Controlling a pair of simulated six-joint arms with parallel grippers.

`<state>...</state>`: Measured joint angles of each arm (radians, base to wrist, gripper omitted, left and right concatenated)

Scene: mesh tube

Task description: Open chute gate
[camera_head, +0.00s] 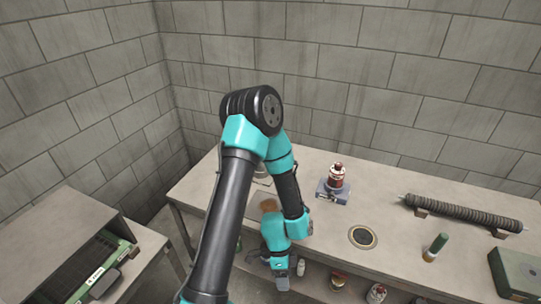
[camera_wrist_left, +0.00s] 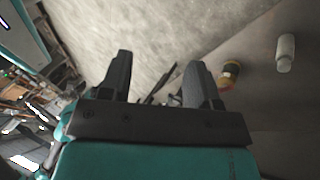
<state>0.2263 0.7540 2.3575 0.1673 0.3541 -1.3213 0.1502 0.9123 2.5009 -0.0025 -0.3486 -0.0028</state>
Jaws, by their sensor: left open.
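I cannot make out a chute gate for certain in either view. A round dark opening with a pale rim (camera_head: 363,237) is set in the bench top. My left gripper (camera_head: 282,282) is low at the bench's front edge, left of the round opening and apart from it. In the left wrist view, my left gripper (camera_wrist_left: 158,80) has its two dark fingers spread with nothing between them. My arm hides part of the bench's left side. My right gripper is not in view.
A red bottle on a blue-grey base (camera_head: 336,178) stands behind the opening. A dark ribbed tube (camera_head: 462,213), a green cylinder (camera_head: 435,247) and a green box (camera_head: 519,274) are on the right. Small bottles stand on the shelf below, including a white bottle (camera_wrist_left: 286,53).

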